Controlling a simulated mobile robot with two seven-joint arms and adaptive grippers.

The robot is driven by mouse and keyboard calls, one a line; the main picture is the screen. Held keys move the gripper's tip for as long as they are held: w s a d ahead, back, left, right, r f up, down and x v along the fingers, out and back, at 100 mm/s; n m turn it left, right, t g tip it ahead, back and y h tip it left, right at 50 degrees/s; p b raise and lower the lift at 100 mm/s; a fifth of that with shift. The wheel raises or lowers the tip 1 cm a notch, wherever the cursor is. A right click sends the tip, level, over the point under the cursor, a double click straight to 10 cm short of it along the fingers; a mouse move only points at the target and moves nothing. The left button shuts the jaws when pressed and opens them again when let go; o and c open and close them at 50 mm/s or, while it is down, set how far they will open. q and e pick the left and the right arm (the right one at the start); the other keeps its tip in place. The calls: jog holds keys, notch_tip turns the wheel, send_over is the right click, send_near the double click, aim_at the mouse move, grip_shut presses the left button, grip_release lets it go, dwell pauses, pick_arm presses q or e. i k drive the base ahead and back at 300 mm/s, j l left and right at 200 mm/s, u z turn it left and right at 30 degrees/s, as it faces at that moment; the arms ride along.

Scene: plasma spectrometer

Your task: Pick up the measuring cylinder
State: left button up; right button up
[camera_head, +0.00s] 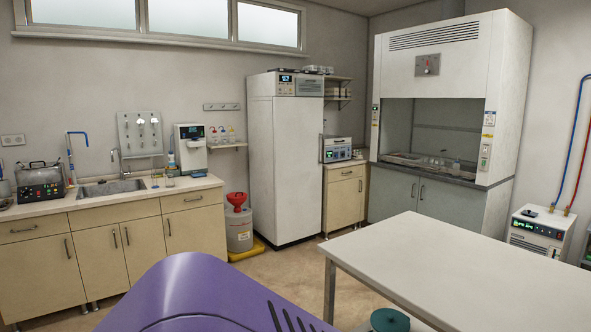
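I cannot clearly make out a measuring cylinder. A slim upright item with a blue upper part (171,155) stands on the left counter beside the white dispenser, too small to identify. Small clear vessels (155,181) stand near it by the sink. A small pale bottle (456,165) stands inside the fume hood, also too small to tell in detail. Neither of my grippers shows in the head view.
A bare white table (480,262) fills the lower right. The sink counter (100,204) runs along the left wall. A red-topped container (238,228), a tall white cabinet (285,160) and the fume hood (440,60) stand behind. Open floor lies between.

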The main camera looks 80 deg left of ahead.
aim_at(155, 186)
jog(key=u, duration=3.55)
jog(key=i+u, duration=0.2)
jog(key=u, duration=0.25)
jog(key=i, duration=4.9)
jog(key=i+j+z, duration=0.15)
jog(key=i, duration=0.25)
jog(key=i+j+z, duration=0.15)
jog(key=i, duration=0.25)
